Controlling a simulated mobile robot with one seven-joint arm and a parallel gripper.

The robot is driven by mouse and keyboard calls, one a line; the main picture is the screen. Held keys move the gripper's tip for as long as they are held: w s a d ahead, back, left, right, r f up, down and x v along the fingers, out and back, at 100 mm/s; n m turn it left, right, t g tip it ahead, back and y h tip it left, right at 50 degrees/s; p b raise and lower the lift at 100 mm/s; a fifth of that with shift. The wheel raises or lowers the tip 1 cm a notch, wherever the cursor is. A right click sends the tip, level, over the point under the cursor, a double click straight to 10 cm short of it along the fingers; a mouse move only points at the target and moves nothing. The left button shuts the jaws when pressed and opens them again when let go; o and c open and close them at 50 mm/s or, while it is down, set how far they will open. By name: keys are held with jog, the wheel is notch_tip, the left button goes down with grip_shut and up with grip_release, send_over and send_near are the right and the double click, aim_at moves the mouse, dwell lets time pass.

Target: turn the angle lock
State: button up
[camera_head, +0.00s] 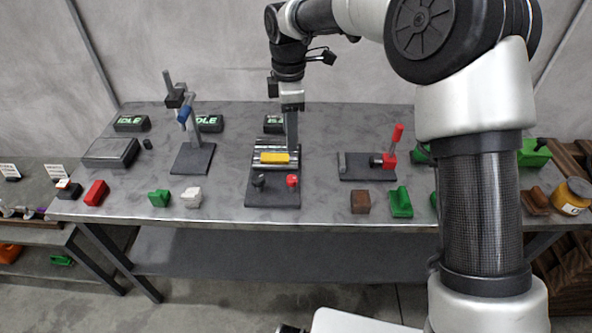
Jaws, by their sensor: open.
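A dark fixture base (273,197) stands at the middle of the grey table. It bears two silver barrels (272,145) lying side by side and a yellow block (274,158). At its front are a black knob (258,181) and a red knob (292,181). I cannot tell for sure which part is the angle lock. My gripper (291,107) points down over the back right of this fixture, behind the knobs and apart from them. It is open and small in view. A dark upright post just below it hides its fingertips' exact place.
A stand with a blue part (184,114) is to the left, and a fixture with a red lever (397,135) to the right. Green, red, white and brown blocks line the front edge. Display boxes stand behind. My arm covers the table's right part.

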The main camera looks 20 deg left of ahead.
aim_at(291, 178)
notch_tip(291, 178, down, 15)
jog(key=shift+f, duration=0.1)
jog(key=shift+c, duration=0.4)
jog(key=c, duration=1)
jog(key=shift+o, duration=0.2)
